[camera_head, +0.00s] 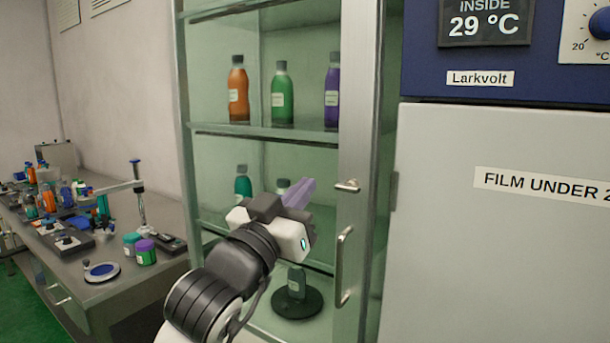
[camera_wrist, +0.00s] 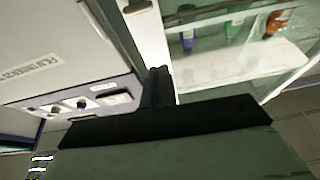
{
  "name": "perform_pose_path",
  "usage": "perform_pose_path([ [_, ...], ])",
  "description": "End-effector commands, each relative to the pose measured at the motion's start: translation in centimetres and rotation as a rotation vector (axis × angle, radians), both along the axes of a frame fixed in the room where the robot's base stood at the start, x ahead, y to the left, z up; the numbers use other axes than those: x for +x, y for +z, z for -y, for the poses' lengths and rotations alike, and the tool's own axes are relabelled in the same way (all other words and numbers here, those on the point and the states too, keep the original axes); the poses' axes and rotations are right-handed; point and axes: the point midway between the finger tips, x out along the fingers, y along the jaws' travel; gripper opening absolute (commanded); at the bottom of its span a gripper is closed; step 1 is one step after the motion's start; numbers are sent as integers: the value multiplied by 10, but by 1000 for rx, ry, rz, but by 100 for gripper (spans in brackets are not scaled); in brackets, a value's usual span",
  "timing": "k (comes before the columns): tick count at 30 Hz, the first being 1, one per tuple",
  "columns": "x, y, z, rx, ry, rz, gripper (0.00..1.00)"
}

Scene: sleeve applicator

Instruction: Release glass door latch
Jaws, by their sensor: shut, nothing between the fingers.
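The glass door (camera_head: 262,150) of a tall cabinet stands in the middle of the head view and looks closed. A small metal latch lever (camera_head: 347,186) sits on its pale right frame, pointing roughly sideways. A vertical bar handle (camera_head: 343,265) is below it. My gripper (camera_head: 300,193) is in front of the glass, left of the latch and apart from it, its purple fingers shut and empty. In the wrist view my fingers (camera_wrist: 157,85) show dark and together. A small metal part, which may be the latch (camera_wrist: 137,7), shows at the top edge there.
Bottles stand on the shelves behind the glass, including an orange bottle (camera_head: 238,92) and a green bottle (camera_head: 282,95). A white cabinet (camera_head: 500,250) with a blue control panel (camera_head: 425,75) stands close on the right. A cluttered bench (camera_head: 110,285) is at left.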

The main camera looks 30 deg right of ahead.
Motion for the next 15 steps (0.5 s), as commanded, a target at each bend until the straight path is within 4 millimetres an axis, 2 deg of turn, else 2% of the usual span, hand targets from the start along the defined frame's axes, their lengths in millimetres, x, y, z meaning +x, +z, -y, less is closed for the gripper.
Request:
perform_pose_path([
  [4,-5,-5,11,29,-24,-17,0],
  [15,-5,-5,13,31,-25,-17,0],
])
